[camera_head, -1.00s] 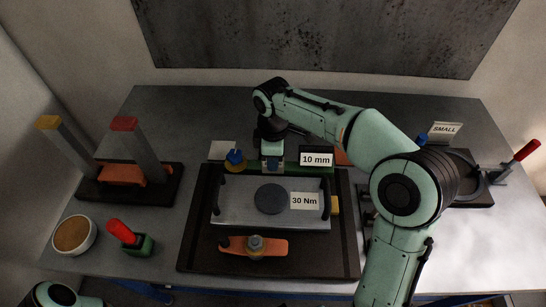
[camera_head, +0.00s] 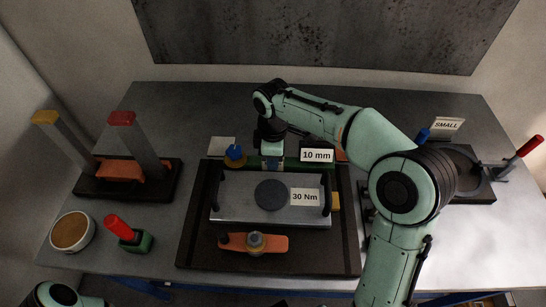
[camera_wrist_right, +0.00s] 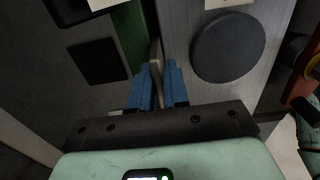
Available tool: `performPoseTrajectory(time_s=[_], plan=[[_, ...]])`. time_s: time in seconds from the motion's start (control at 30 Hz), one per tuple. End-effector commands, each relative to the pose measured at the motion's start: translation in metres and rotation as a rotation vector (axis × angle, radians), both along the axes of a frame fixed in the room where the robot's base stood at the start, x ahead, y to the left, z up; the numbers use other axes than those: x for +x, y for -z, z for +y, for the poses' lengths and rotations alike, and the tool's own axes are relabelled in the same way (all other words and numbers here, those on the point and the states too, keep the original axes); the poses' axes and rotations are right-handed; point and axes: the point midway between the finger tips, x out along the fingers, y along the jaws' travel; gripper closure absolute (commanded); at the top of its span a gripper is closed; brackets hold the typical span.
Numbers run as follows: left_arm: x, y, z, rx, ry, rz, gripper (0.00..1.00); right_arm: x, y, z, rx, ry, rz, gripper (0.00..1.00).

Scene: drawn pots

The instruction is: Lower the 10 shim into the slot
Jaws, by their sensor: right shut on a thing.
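My right gripper (camera_head: 272,163) points down at the back edge of the grey plate (camera_head: 235,212), left of the "10 mm" sign (camera_head: 317,156). In the right wrist view its blue fingers (camera_wrist_right: 159,85) are shut on a thin, pale shim (camera_wrist_right: 156,62), which stands edge-on between them. The shim runs along the gap between the green block (camera_wrist_right: 131,38) and the plate. The slot and the shim's lower edge are hidden, so I cannot tell whether the shim is inside it. My left gripper is out of view.
A dark disc (camera_head: 271,194) and a "30 Nm" sign (camera_head: 305,197) are on the plate. A blue-knobbed part (camera_head: 235,153) stands close left of the gripper. An orange clamp (camera_head: 270,243) lies in front. Red-handled tool (camera_head: 125,231) and posts stand left.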

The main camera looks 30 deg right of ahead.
Motion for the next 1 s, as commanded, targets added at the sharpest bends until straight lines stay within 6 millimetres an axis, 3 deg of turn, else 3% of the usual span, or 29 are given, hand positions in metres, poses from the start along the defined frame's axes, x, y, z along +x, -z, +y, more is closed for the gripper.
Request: performPoseTrajectory(time_s=[0.4, 0.43, 0.5, 0.53, 0.83, 1.0], plan=[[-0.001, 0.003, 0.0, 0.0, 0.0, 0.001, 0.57, 0.0, 0.004, 0.0, -0.001, 0.0, -0.001, 1.0], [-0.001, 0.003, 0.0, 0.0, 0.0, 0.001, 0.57, 0.0, 0.004, 0.0, 0.0, 0.0, -0.001, 0.82], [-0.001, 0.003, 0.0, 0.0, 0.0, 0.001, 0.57, 0.0, 0.004, 0.0, -0.001, 0.0, -0.001, 0.59], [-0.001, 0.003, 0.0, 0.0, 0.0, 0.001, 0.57, 0.0, 0.004, 0.0, -0.001, 0.0, -0.001, 0.55], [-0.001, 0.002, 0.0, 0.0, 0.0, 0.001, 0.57, 0.0, 0.003, 0.0, 0.0, 0.0, 0.001, 0.55], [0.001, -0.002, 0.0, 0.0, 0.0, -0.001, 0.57, 0.001, -0.016, 0.0, 0.0, 0.0, -0.004, 0.55]])
